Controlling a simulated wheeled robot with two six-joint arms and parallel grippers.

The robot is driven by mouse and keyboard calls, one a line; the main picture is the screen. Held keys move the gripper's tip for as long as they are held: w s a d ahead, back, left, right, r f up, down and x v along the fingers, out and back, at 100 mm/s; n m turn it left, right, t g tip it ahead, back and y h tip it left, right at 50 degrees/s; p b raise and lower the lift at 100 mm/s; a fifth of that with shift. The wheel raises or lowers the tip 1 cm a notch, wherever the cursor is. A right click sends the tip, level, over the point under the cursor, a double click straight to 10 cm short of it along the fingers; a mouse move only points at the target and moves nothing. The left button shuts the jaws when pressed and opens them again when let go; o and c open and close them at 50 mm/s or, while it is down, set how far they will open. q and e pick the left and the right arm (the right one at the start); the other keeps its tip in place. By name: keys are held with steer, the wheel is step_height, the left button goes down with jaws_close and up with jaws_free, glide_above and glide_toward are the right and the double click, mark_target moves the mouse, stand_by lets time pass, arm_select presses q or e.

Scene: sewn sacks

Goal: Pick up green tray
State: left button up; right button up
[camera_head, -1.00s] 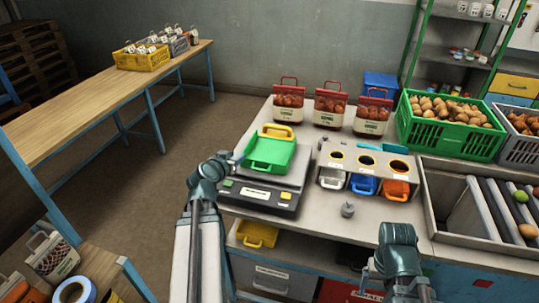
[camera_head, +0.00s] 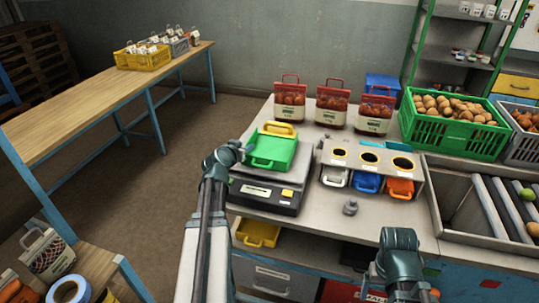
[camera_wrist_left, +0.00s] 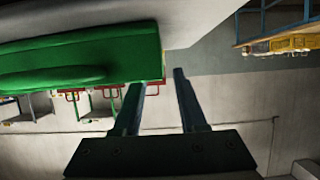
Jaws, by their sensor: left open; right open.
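The green tray (camera_head: 272,150) has a handle and sits on the black scale (camera_head: 263,193) at the left end of the work table, in front of a yellow tray (camera_head: 279,129). My left gripper (camera_head: 243,150) is at the tray's left side, open and empty. In the left wrist view, the green tray (camera_wrist_left: 90,55) fills the upper left, and its end lies beside the tips of my open fingers (camera_wrist_left: 157,79); whether they touch I cannot tell. My right gripper (camera_head: 402,268) is over the table's front edge, away from the tray; its fingers are mostly hidden.
Right of the scale stands a holder (camera_head: 372,160) with white, blue and orange trays. A small grey weight (camera_head: 350,207) stands before it. Red-labelled sacks (camera_head: 332,106) stand behind. A green crate (camera_head: 453,125) of produce is at the back right.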

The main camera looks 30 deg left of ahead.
mark_target(248, 144)
arm_select(q)
steer(key=b+x, duration=0.2)
steer(key=x, duration=0.2)
steer(key=shift+a+f, duration=0.2)
steer(key=shift+w+f, duration=0.1)
steer(key=shift+w, duration=0.4)
steer(key=shift+s, duration=0.1)
steer(key=shift+c, duration=0.2)
jaws_close()
stand_by(0.5)
